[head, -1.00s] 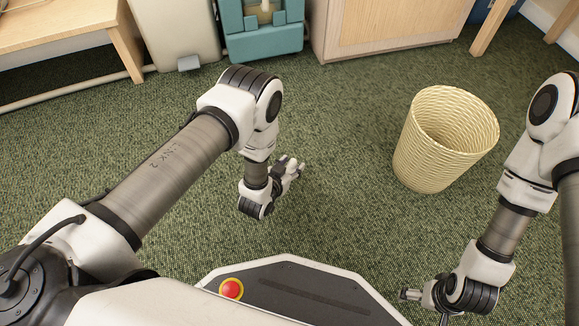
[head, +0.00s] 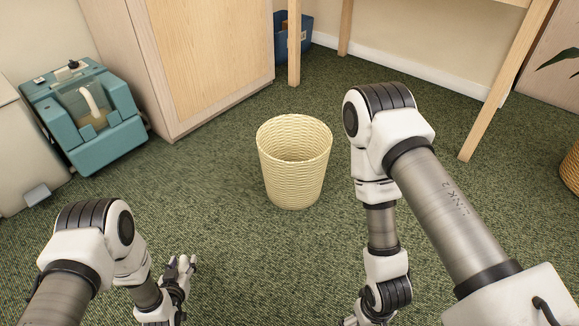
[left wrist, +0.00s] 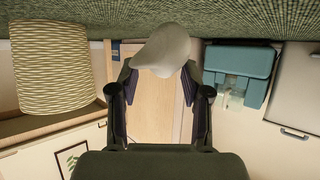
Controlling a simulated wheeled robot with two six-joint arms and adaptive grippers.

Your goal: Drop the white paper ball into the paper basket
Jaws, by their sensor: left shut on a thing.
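The white paper ball (left wrist: 163,50) shows in the left wrist view, between the fingertips of my left gripper (left wrist: 160,80), which is shut on it. In the head view my left gripper (head: 181,267) is at the lower left, in front of and to the left of the basket, apart from it. The paper basket (head: 294,170), cream and woven, stands upright on the carpet in the middle of the head view. It also shows in the left wrist view (left wrist: 50,65). My right gripper (head: 351,321) is mostly cut off at the bottom edge.
A wooden cabinet (head: 205,60) stands behind the basket to the left, with a teal machine (head: 88,120) beside it. Wooden table legs (head: 478,125) stand at the back right. A blue bin (head: 283,35) is at the back. Green carpet between left gripper and basket is clear.

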